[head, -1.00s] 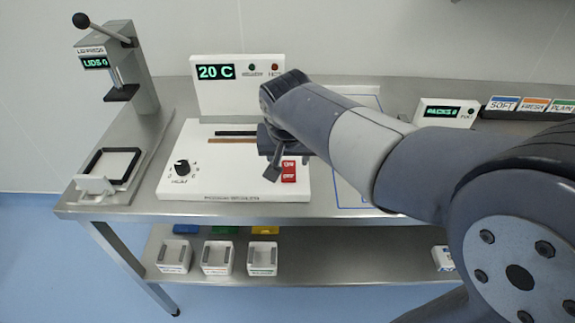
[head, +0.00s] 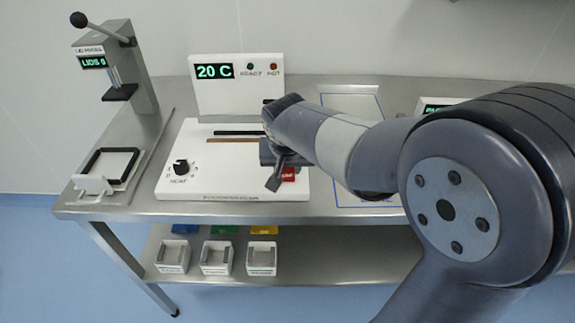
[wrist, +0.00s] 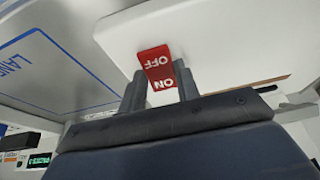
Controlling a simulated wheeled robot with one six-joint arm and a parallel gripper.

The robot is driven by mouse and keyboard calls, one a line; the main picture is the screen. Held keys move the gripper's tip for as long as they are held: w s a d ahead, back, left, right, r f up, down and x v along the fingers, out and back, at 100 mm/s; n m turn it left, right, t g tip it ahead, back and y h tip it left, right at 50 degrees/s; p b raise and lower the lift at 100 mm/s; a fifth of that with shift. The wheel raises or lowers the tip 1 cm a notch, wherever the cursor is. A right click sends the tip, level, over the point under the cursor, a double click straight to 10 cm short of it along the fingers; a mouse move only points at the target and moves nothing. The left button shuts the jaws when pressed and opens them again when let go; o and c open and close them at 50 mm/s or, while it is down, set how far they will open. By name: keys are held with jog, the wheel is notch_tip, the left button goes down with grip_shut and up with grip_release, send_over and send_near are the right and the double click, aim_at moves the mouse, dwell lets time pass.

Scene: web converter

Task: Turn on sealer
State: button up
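The sealer (head: 222,181) is a white machine on the steel table, with an upright panel whose display (head: 213,71) reads 20 C. Its red rocker switch (head: 288,174) is partly hidden by my gripper in the head view. In the wrist view the switch (wrist: 158,66) shows OFF on its far half and ON on the half nearer my gripper. I cannot tell which half is pressed. My gripper (wrist: 160,72) is open and empty, its fingers apart with the switch seen between them. In the head view it (head: 275,180) is just left of the switch; contact is unclear.
A heat knob (head: 181,167) is on the sealer's left front. A lid press (head: 118,65) stands at the left, with a black-framed tray (head: 112,163) before it. A blue-outlined area (head: 345,105) on the right is partly behind my arm.

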jog(key=c, duration=0.4)
jog(key=p, duration=0.2)
jog(key=shift+w+r+g+p, duration=0.15)
jog(key=shift+r+g+p, duration=0.2)
jog(key=shift+g, duration=0.05)
jog(key=shift+c, duration=0.3)
jog(key=g+p, duration=0.1)
jog(key=p, duration=0.1)
jog(key=g+p, duration=0.1)
jog(key=p, duration=0.2)
jog(key=shift+w+g, duration=0.35)
jog(key=shift+g, duration=0.05)
jog(key=shift+w+g+p, duration=0.15)
jog(key=shift+g+p, duration=0.35)
jog(key=shift+p, duration=0.55)
jog(key=shift+f+g+p, duration=0.2)
jog(key=shift+g+p, duration=0.1)
jog(key=o, duration=1)
